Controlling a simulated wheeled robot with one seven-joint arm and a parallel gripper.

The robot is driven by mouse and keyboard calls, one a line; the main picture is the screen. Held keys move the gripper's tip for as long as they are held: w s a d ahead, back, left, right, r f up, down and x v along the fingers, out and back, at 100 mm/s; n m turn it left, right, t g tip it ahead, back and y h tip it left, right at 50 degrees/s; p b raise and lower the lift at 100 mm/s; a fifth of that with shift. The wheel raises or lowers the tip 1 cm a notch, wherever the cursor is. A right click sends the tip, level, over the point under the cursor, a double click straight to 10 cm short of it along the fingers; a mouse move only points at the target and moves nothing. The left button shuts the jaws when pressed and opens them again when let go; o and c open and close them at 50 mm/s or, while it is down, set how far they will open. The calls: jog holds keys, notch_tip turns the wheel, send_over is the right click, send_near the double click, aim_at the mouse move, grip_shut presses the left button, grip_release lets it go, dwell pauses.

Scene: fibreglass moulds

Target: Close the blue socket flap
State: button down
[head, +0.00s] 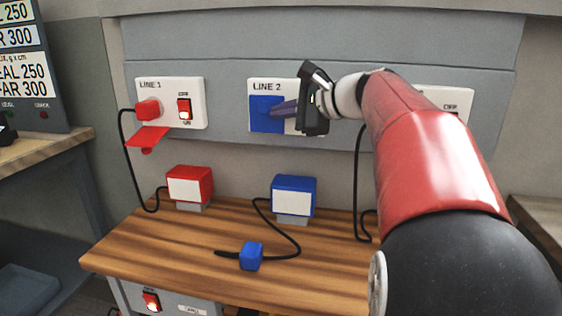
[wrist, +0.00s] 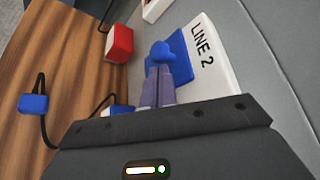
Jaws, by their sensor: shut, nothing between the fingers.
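The blue socket flap (head: 262,122) is on the left part of the white LINE 2 plate (head: 259,86) on the wall. It looks upright and flat against the plate, covering the socket. In the wrist view the blue flap (wrist: 181,58) shows a rounded blue knob (wrist: 162,52) on its face. My gripper (head: 274,109) is shut and empty, its fingertips pointing at the flap. In the wrist view my gripper (wrist: 157,72) has its tips right at the knob; I cannot tell whether they touch. The arm hides the right part of the LINE 2 plate.
The LINE 1 plate (head: 167,88) has a red plug (head: 147,109) in it and a red flap (head: 147,138) hanging open. A red box (head: 190,184), a blue box (head: 293,196) and a loose blue plug (head: 251,256) are on the wooden bench (head: 180,250) below.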

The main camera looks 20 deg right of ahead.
jog(key=r+v, duration=0.1)
jog(key=v, duration=0.7)
jog(key=s+a+f+n+g+h, duration=0.1)
jog(key=s+a+f+n+g, duration=0.1)
jog(key=s+a+f+n, duration=0.45)
jog(key=s+a+f+n+g+h, duration=0.1)
jog(key=s+a+f+g, duration=0.2)
jog(key=f, duration=0.6)
jog(key=s+a+f+n+g+h, duration=0.1)
jog(key=s+a+f+n+h, duration=0.1)
jog(key=s+f+n, duration=0.3)
jog(key=s+a+f+n+h, duration=0.2)
jog(key=s+f+n, duration=0.3)
jog(key=f, duration=0.5)
jog(key=shift+s+a+f+n+g+h, duration=0.15)
jog(key=shift+s+f+n+g+h, duration=0.25)
jog(key=shift+h, duration=0.3)
jog(key=shift+r, duration=0.1)
